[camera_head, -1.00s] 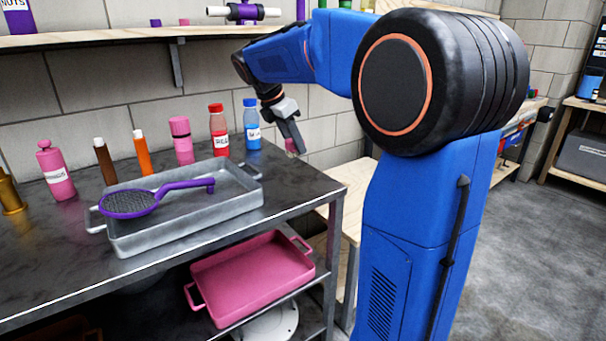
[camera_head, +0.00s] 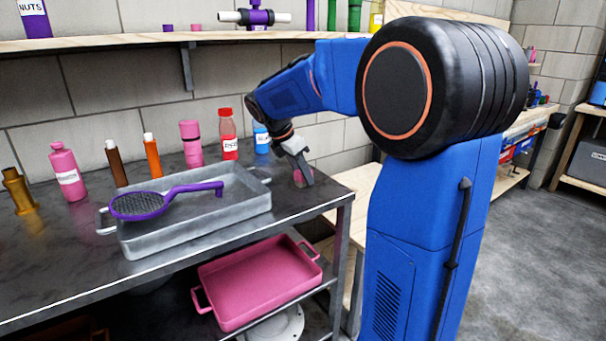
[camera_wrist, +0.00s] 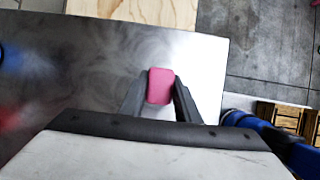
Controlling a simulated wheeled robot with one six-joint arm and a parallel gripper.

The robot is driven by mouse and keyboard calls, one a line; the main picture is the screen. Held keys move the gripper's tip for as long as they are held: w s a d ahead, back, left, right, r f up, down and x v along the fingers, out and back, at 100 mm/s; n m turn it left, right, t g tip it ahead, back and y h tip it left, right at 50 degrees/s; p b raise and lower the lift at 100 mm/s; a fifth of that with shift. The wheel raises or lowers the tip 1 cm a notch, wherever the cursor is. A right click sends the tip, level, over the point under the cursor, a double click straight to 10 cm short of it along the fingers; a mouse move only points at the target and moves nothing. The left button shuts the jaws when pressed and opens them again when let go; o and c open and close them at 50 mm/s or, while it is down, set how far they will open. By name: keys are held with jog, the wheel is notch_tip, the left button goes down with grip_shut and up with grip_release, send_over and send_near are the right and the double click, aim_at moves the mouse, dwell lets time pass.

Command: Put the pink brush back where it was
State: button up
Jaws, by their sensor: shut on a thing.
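My gripper (camera_head: 303,176) is over the right end of the dark metal table (camera_head: 300,205), right of the grey tray. It is shut on a pink thing (camera_wrist: 160,86), which shows as a small pink block between the fingers in the wrist view. Only its pink end shows, so I cannot tell its full shape or whether it touches the table. A purple brush (camera_head: 165,200) with a dark oval head lies across the grey metal tray (camera_head: 200,232), its handle pointing right.
Behind the tray stand a blue-capped bottle (camera_head: 261,138), a red bottle (camera_head: 228,135), a pink container (camera_head: 191,145) and other bottles. A pink tray (camera_head: 255,283) sits on the lower shelf. A wooden surface (camera_head: 360,185) adjoins the table's right end.

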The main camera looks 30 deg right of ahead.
jog(key=shift+f, duration=0.1)
jog(key=o, duration=1.1)
jog(key=v, duration=1.2)
jog(key=s+a+f+m+t+y, duration=0.1)
jog(key=s+a+f+m, duration=0.2)
jog(key=s+f+m, duration=0.3)
jog(key=s+a+f+m+t+y, duration=0.2)
jog(key=s+a+f+m, duration=0.2)
jog(key=s, duration=1)
jog(key=s+a+f+m+t+y, duration=0.1)
jog(key=s+a+f+m+y, duration=0.1)
jog(key=s+f+m, duration=0.6)
jog(key=shift+s+a+f+t, duration=0.35)
jog(key=shift+s+a, duration=0.35)
jog(key=shift+s, duration=0.3)
